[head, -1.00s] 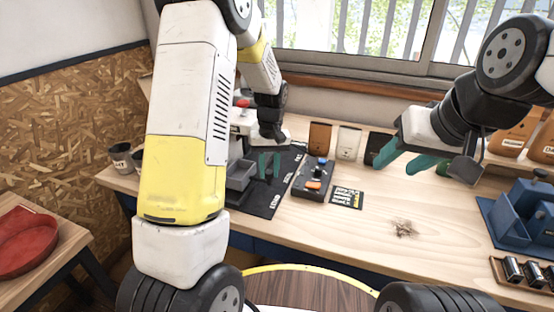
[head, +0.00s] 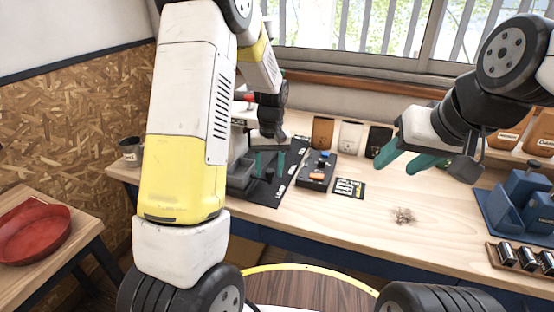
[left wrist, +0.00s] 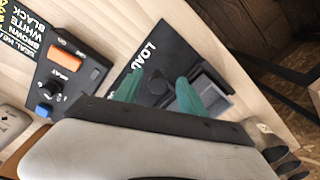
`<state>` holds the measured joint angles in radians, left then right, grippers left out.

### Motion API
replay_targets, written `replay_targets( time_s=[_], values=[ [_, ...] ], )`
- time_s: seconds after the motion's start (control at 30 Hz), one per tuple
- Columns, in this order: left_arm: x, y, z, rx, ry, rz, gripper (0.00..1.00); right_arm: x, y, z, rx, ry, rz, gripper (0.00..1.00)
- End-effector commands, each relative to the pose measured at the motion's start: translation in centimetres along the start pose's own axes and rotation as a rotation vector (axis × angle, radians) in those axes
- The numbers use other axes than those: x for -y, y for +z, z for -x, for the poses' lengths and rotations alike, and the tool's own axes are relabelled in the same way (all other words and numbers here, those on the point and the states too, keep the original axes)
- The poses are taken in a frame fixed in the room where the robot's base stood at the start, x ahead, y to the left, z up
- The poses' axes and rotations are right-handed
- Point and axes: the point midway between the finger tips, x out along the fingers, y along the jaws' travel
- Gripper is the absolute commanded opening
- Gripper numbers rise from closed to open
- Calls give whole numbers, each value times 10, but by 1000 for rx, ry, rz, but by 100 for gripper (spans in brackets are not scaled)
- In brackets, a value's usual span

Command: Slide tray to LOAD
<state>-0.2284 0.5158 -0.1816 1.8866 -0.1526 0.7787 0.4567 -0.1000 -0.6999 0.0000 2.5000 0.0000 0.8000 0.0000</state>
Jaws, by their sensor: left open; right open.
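A grey tray (head: 238,180) sits on the black mat (head: 266,193) at the left of the bench. It also shows in the left wrist view (left wrist: 212,98), just right of my fingers. The word LOAD (left wrist: 144,58) is printed on the mat. My left gripper (head: 269,162) is open over the mat, its green fingers pointing down beside the tray. My right gripper (head: 407,166) is open and empty above the bench's right half.
A control box (head: 317,171) with an orange button stands right of the mat, beside a black label card (head: 348,188). Spilled grounds (head: 403,215) lie mid-bench. A blue fixture (head: 518,208) stands at the right. Brown, white and black bags line the back.

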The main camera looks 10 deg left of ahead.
Motion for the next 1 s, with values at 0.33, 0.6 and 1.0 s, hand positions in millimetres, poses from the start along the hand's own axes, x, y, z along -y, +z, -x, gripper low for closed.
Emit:
replay_targets(
  time_s=[0.33, 0.6, 1.0],
  values=[
    [0, 0, 49, -4, 2, 0, 49, 0, 0, 0, 0, 0, 0, 47],
    [0, 1, 76, 0, 0, 0, 49, 0, 0, 0, 0, 0, 0, 47],
    [3, 4, 85, -8, 12, -3, 49, 0, 0, 0, 0, 0, 0, 47]
  ],
)
